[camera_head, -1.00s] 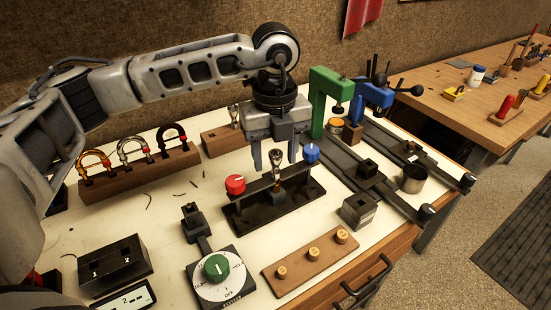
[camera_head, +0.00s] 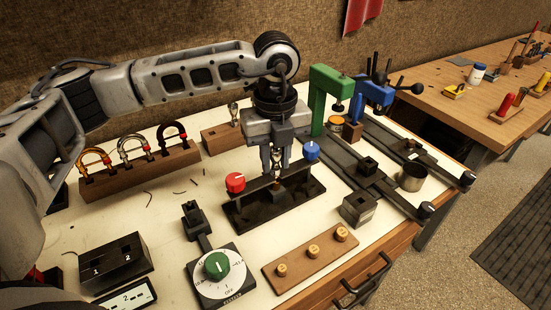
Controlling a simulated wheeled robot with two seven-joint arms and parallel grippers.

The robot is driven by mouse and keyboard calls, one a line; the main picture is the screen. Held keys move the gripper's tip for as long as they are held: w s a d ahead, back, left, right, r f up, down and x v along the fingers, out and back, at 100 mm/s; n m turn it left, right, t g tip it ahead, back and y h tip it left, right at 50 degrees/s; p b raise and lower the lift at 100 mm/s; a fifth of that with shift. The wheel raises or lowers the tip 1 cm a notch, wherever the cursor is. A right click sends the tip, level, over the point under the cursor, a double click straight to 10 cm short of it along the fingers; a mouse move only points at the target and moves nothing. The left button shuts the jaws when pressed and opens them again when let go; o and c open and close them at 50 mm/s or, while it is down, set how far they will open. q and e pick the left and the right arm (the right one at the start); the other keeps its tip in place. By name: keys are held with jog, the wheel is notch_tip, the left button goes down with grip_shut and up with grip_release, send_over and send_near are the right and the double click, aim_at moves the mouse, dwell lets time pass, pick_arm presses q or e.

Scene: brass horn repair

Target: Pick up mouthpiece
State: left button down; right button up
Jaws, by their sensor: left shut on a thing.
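The silver mouthpiece (camera_head: 276,158) stands upright in the black fixture (camera_head: 283,213) between a red knob (camera_head: 235,182) and a blue knob (camera_head: 312,150). My left gripper (camera_head: 275,162) points straight down over the fixture. Its fingers are shut on the mouthpiece, one on each side, and hide part of it. The lower end of the mouthpiece is still at the fixture's holder. My right gripper is not in the view.
A green press (camera_head: 322,95) and a blue press (camera_head: 375,95) stand close on the right.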

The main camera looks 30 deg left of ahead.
pick_arm(q)
jog(key=shift+r, duration=0.45)
jog(key=s+d+r+b, duration=0.3)
jog(key=s+d+r, duration=0.3)
jog(key=d+r, duration=0.5)
jog(key=shift+d+r, duration=0.4)
jog(key=shift+d, duration=0.4)
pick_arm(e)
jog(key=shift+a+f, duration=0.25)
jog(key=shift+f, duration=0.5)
pick_arm(q)
jog(key=shift+r, duration=0.1)
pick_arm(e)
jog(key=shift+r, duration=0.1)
pick_arm(q)
jog(key=shift+r+p, duration=0.8)
jog(key=shift+r, duration=0.75)
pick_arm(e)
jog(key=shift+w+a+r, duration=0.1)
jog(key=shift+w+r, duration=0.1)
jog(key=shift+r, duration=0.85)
